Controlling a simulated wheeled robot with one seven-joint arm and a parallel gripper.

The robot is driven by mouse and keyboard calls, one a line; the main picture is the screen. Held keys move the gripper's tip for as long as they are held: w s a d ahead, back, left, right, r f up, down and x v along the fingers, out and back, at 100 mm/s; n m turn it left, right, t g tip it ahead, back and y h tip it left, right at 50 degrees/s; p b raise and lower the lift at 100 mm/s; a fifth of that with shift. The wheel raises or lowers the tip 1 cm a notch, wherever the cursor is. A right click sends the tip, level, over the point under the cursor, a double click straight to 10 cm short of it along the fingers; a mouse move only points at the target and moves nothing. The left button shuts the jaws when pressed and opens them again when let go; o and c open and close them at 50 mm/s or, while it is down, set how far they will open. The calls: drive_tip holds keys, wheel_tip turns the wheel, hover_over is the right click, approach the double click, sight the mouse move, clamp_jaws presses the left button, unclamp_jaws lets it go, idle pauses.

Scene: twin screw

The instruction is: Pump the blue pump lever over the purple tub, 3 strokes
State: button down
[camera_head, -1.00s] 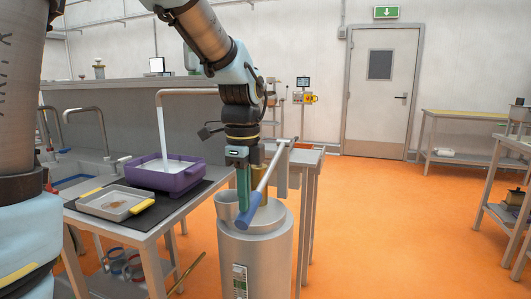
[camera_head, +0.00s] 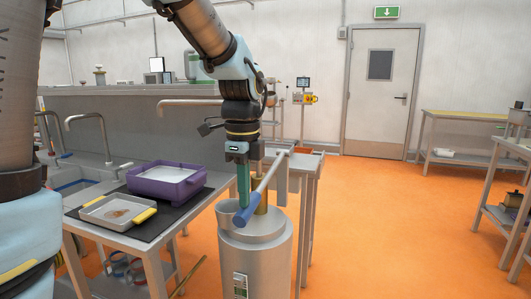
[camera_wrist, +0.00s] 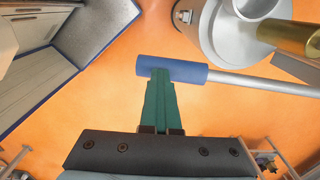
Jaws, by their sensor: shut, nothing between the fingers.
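The blue pump lever handle (camera_head: 230,216) is at the near end of a grey bar (camera_head: 267,172) that slopes up and away over the grey pump drum (camera_head: 262,262). My gripper (camera_head: 243,203) points down with its green fingers shut, tips at the blue handle. In the wrist view the fingertips (camera_wrist: 160,74) meet the side of the blue handle (camera_wrist: 172,69), which lies across them and is not between them. The purple tub (camera_head: 168,191) stands on the bench left of the drum, with pale contents. The spout (camera_head: 190,101) ends above it, with no stream showing.
A grey tray with yellow handles (camera_head: 118,210) sits beside the tub on a dark mat (camera_head: 150,229). A brass post (camera_head: 260,200) rises from the drum near the bar. Another table stands behind the drum. The orange floor on the right is open.

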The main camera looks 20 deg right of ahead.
sight(245, 214)
wheel_tip(245, 214, up, 10)
drive_tip(key=p, duration=0.8)
drive_tip(key=shift+f, duration=0.15)
idle(0.4)
drive_tip(key=shift+f+b, duration=4.6)
drive_tip(key=shift+f, duration=2.85)
drive_tip(key=shift+r, duration=0.1)
wheel_tip(245, 214, up, 15)
drive_tip(key=p, duration=1.2)
drive_tip(key=shift+p, duration=0.3)
